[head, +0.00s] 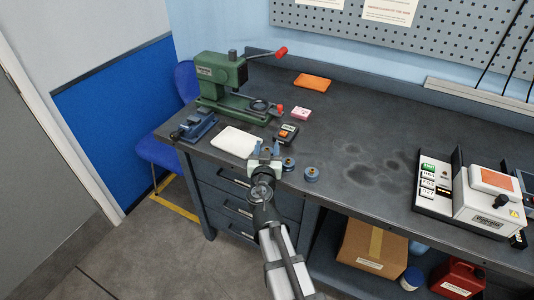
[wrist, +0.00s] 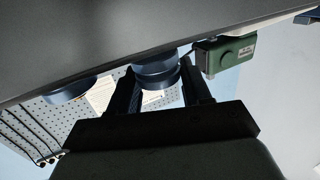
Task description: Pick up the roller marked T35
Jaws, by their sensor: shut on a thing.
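In the head view I cannot clearly make out the held roller between the fingers. Two blue rollers stand to the right of the gripper in the head view, a nearer one (head: 289,164) and a farther one (head: 312,174). Another roller (wrist: 70,91) shows at the left of the wrist view. No roller marking is readable.
A green press (head: 222,82) with a red-knobbed lever stands at the back left. A white machine (head: 488,197) stands at the right. The bench middle is clear.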

